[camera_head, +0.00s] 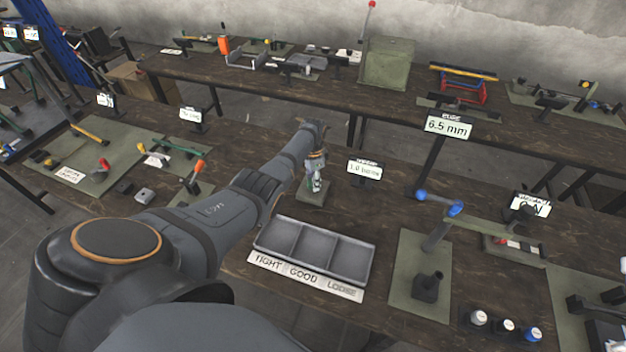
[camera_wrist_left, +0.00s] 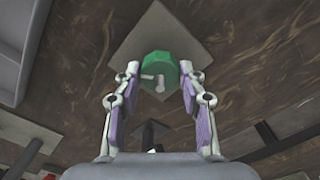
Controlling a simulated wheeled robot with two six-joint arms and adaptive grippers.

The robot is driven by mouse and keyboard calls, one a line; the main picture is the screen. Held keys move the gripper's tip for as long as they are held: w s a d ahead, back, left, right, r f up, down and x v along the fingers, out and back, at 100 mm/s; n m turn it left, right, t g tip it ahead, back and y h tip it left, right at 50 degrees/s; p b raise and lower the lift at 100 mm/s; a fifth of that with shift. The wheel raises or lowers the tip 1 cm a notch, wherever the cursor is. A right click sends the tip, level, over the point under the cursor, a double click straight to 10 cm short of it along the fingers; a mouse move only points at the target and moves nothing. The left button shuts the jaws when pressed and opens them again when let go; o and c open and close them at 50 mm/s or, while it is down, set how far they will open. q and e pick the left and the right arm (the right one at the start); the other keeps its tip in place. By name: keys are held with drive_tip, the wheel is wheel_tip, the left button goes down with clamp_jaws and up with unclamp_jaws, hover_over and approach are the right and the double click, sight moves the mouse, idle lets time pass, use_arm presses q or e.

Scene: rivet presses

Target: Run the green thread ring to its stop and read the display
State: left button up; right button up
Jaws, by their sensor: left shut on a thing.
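The green thread ring (camera_wrist_left: 158,72) shows in the left wrist view, above a square grey-green plate (camera_wrist_left: 142,38). My left gripper (camera_wrist_left: 160,78) is shut on the ring, with a finger on each side of it. A pale peg and a short side piece show at the ring's middle. In the head view my left gripper (camera_head: 316,182) points down over the small plate (camera_head: 314,197), and the ring is mostly hidden there. A white display (camera_head: 364,170) stands just right of it; it seems to read 1.0 with a small word after it. My right gripper is not in view.
A three-compartment grey tray (camera_head: 258,240) labelled TIGHT, GOOD, LOOSE lies in front of the gripper. Another display (camera_head: 447,126) reads 6.5 mm. Several small knobbed parts (camera_head: 505,326) sit at the front right.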

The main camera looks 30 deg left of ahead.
use_arm(q)
drive_tip(key=shift+m, duration=0.5)
drive_tip(key=o, duration=1.2)
drive_tip(key=shift+c, duration=0.2)
wheel_tip(320, 180, up, 12)
idle(0.7)
